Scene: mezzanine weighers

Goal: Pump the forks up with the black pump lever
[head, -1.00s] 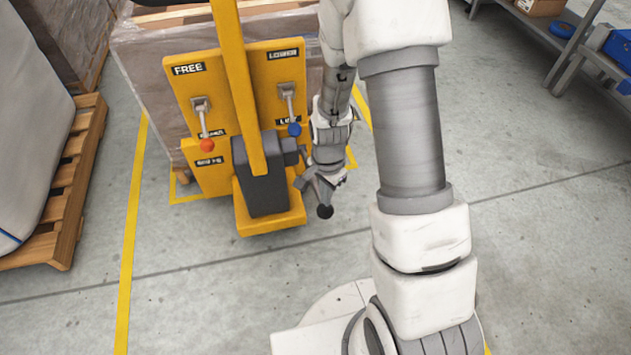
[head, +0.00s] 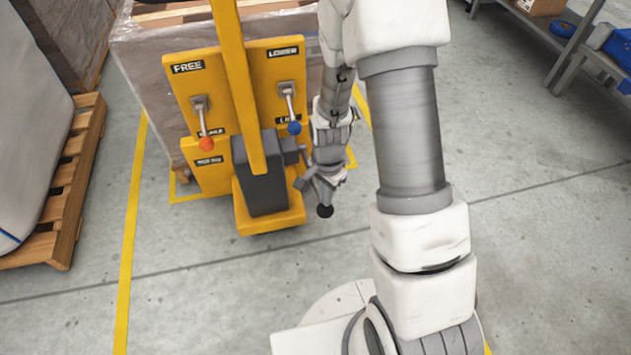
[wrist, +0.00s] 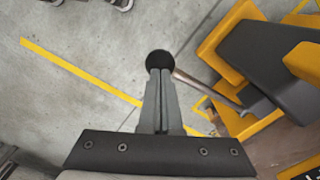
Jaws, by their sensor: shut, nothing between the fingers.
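The black pump lever has a black ball knob (head: 324,211) on a thin rod at the right of the yellow pump unit's dark block (head: 265,180). In the wrist view the black knob (wrist: 159,61) appears right at my fingertips, and its rod (wrist: 205,88) runs right to the dark block. My gripper (head: 316,190) is beside the lever, near the knob. In the wrist view my gripper (wrist: 160,76) has its two fingers together with nothing between them. I cannot tell whether the tips touch the knob. The forks are hidden.
A wooden pallet (head: 72,190) is at left, a metal rack (head: 572,55) at upper right. The right floor is clear.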

